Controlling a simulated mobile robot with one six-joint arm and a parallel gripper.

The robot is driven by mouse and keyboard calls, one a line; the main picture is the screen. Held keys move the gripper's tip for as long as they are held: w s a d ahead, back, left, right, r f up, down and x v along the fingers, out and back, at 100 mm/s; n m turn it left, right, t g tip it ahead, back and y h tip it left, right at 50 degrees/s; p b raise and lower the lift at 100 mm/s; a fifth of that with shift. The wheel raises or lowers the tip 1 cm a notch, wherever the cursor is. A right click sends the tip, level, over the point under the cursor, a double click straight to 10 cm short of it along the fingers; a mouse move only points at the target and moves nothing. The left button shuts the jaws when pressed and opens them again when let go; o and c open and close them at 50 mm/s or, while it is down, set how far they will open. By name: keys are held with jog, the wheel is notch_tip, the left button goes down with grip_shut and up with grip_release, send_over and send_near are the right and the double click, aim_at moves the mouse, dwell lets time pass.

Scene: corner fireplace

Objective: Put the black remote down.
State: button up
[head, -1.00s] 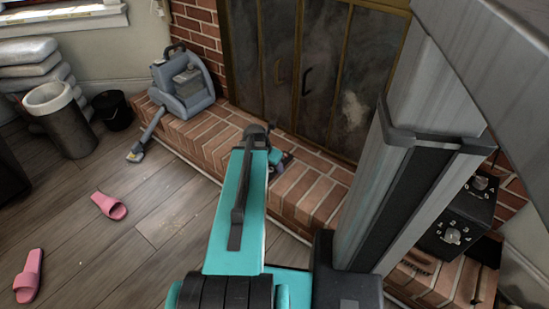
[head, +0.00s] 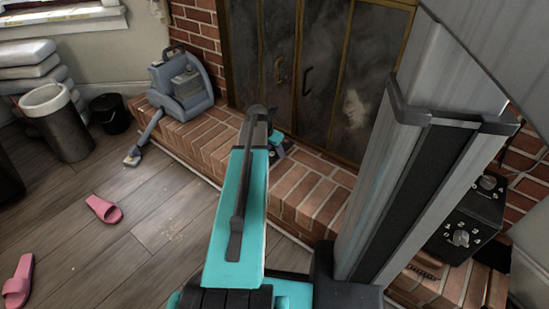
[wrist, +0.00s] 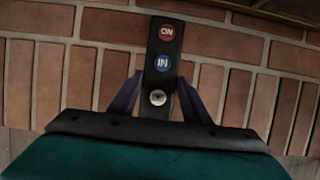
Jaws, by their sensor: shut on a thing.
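The black remote (wrist: 164,62) is in the wrist view, a narrow black bar with a red "ON" button, a blue "IN" button and a pale round button. My gripper (wrist: 155,97) is shut on it, one finger on each side near its lower part. The remote is over the brick hearth (wrist: 105,68); I cannot tell whether it touches the bricks. In the head view my arm reaches over the brick hearth (head: 315,190), and the remote cannot be made out there.
A grey-blue vacuum cleaner (head: 183,85) stands on the hearth's left part. Dark fireplace doors (head: 335,75) rise behind. A black box with dials (head: 468,215) is at the right. Pink slippers (head: 104,209) lie on the wood floor. Bare brick surrounds the remote.

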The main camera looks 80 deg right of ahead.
aim_at(273, 152)
jog(key=shift+d, duration=0.5)
jog(key=shift+f+b, duration=1.35)
jog(key=shift+f, duration=0.45)
jog(key=o, duration=1.1)
jog(key=shift+f, duration=0.1)
jog(key=shift+o, duration=0.2)
jog(key=p+v, duration=0.5)
jog(key=v, duration=0.7)
jog(key=shift+a, duration=0.1)
